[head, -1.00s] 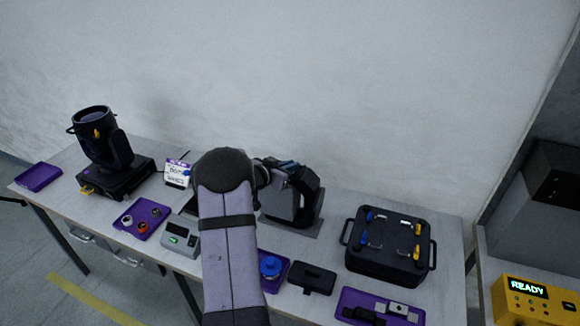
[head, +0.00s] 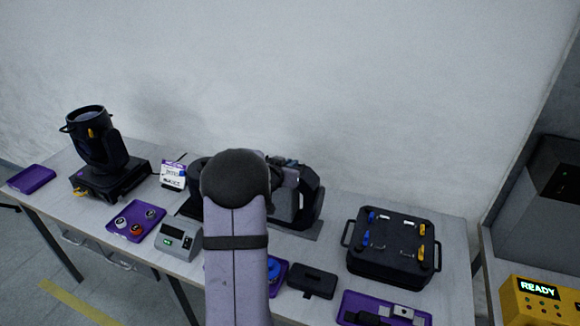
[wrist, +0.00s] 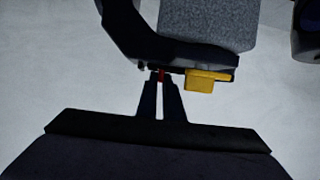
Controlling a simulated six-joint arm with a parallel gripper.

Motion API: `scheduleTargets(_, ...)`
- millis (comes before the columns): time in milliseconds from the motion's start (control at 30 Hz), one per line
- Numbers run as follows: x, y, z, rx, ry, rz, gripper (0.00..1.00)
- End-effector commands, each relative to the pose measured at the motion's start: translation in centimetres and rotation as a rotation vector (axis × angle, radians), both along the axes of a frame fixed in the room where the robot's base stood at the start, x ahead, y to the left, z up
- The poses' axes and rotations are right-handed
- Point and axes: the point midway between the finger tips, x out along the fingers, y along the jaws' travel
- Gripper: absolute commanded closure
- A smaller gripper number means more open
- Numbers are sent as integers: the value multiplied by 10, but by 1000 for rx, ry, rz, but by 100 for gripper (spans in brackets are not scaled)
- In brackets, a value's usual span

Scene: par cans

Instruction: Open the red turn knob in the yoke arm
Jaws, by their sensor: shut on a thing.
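In the wrist view, my gripper (wrist: 160,78) has its two dark fingers closed around a small red knob (wrist: 161,75); only a sliver of red shows between the tips. The knob sits at the lower edge of a black yoke arm (wrist: 135,38). A yellow block (wrist: 207,81) is just right of the fingers, apart from them. In the head view, the fixture with the black yoke (head: 311,199) stands on the bench behind my arm. My arm hides the gripper and the knob there.
A second fixture (head: 101,142) stands upright at the left. A purple tray (head: 119,231) with small round parts and a grey device (head: 179,240) are left of my arm. A black case (head: 392,250) with coloured latches is at the right.

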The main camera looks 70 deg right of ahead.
Motion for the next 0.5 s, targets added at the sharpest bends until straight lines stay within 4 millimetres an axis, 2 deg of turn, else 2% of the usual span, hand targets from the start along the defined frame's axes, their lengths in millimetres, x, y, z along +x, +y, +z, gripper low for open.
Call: scheduleTargets(500, 1, 5, 3, -2, -1, 1, 85)
